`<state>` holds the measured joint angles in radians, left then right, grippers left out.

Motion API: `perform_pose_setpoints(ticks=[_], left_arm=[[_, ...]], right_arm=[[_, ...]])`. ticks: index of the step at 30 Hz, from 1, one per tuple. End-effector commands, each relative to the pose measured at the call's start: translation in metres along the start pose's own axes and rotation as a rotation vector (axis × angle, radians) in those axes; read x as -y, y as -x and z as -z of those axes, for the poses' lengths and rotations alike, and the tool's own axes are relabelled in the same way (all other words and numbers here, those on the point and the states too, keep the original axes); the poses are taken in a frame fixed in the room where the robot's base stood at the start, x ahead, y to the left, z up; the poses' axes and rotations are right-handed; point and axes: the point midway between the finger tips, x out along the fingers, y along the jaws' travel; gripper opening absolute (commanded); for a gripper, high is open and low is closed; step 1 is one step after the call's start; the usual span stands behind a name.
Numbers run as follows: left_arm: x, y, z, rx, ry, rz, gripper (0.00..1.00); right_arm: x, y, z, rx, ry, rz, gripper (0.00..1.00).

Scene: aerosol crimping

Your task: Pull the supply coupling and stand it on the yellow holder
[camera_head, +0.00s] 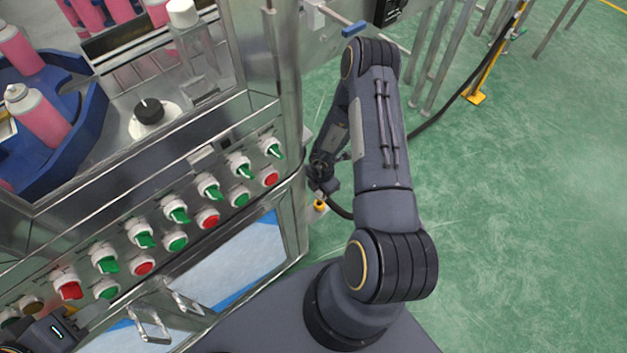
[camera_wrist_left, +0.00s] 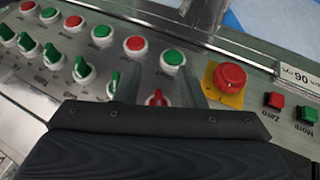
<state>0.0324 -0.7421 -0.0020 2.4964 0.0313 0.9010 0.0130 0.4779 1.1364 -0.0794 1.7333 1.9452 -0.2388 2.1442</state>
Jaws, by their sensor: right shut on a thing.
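My right gripper (camera_head: 322,184) is beside the right side of the steel machine, partly hidden behind its own arm. It is shut on a small part that I take to be the supply coupling, mostly hidden by the fingers. A black hose (camera_head: 341,212) curves away just below it. A small yellow piece (camera_head: 320,206) shows under the gripper; I cannot tell whether it is the yellow holder or part of the coupling. My left gripper (camera_head: 50,335) is at the lower left of the head view, over the control panel. In the left wrist view its fingers (camera_wrist_left: 158,85) look apart, near a red switch.
The machine's panel carries rows of green and red switches (camera_head: 178,212). A red emergency button (camera_wrist_left: 229,78) sits on a yellow plate. Pink cans (camera_head: 38,115) stand in a blue carrier. A yellow post (camera_head: 490,60) carries a hose.

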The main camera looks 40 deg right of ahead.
Motion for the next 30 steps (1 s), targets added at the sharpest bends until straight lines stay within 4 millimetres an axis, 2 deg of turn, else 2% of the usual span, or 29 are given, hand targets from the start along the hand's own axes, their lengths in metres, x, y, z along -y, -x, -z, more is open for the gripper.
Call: perform_pose_setpoints(ticks=[11, 25, 30], left_arm=[[0.002, -0.005, -0.002, 0.000, 0.000, 0.000, 0.36], [0.014, -0.032, -0.016, 0.000, 0.000, 0.000, 0.36], [0.017, -0.037, -0.019, 0.000, 0.000, 0.000, 0.36]], right_arm=[[0.000, -0.007, 0.000, 0.003, 0.000, 0.016, 0.00], [0.001, -0.049, 0.000, 0.004, 0.000, 0.015, 0.00], [0.001, -0.057, 0.000, 0.003, 0.000, 0.014, 0.00]])
